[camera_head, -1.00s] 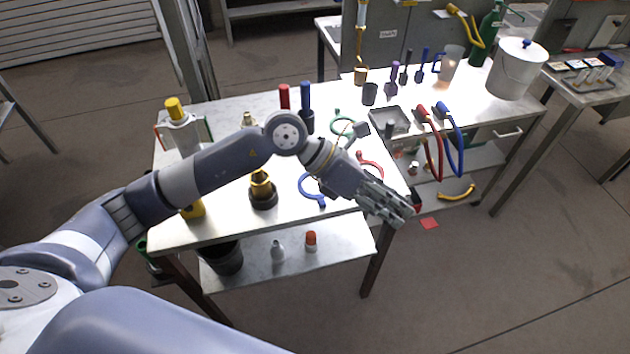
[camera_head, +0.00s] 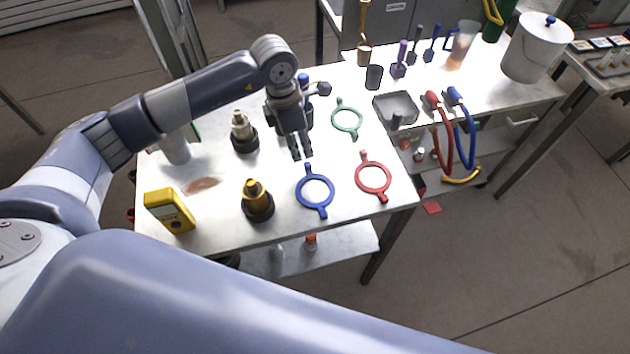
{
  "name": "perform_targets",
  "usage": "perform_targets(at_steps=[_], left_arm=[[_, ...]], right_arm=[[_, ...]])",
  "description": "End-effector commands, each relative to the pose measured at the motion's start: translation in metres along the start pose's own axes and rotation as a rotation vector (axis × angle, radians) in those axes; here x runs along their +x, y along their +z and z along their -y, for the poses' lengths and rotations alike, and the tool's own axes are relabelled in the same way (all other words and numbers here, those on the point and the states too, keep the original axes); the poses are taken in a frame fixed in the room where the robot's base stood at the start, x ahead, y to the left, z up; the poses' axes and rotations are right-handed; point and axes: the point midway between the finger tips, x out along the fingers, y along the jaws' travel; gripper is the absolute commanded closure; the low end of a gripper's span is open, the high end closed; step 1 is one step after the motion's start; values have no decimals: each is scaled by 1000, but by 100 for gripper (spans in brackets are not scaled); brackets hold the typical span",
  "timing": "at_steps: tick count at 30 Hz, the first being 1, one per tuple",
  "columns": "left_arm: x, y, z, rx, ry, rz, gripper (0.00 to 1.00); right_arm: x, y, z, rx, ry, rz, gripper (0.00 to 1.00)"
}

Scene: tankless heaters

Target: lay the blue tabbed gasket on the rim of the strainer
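The blue tabbed gasket (camera_head: 298,191) is a flat ring with two tabs, lying on the near part of the metal table. My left gripper (camera_head: 301,155) points down just behind it, apart from it, with nothing visible between its fingers; the finger gap is not clear. Two fittings with dark round bases stand left of the gasket: one with a yellow-brass top (camera_head: 256,203) and one with a pale top (camera_head: 243,134). I cannot tell which, if either, is the strainer. My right gripper is out of view.
A red tabbed ring (camera_head: 359,180) lies right of the blue one, and a green one (camera_head: 335,113) lies behind. A yellow meter (camera_head: 170,211) stands at the near left. A grey tray (camera_head: 378,113), red and blue hoses and a white bucket (camera_head: 535,55) are to the right.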

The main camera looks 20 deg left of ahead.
Motion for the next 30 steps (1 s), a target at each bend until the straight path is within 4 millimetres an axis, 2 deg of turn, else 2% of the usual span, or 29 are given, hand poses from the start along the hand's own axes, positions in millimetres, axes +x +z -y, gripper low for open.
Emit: perform_targets(at_steps=[1,3,7,11,18,22,27,30], left_arm=[[6,0,0,-2,-3,-1,75],[15,1,0,-2,-2,0,75],[24,1,0,-1,-1,1,75],[36,2,-1,-3,-3,0,75],[69,3,-3,-1,-2,1,75],[75,3,-3,0,-1,2,75],[76,3,-3,0,0,3,75],[76,3,-3,0,0,3,98]], right_arm=[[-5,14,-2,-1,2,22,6],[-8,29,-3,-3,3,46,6],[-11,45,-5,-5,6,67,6],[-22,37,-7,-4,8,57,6],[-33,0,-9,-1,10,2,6],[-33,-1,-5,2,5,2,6],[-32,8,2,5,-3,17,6],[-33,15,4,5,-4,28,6]])
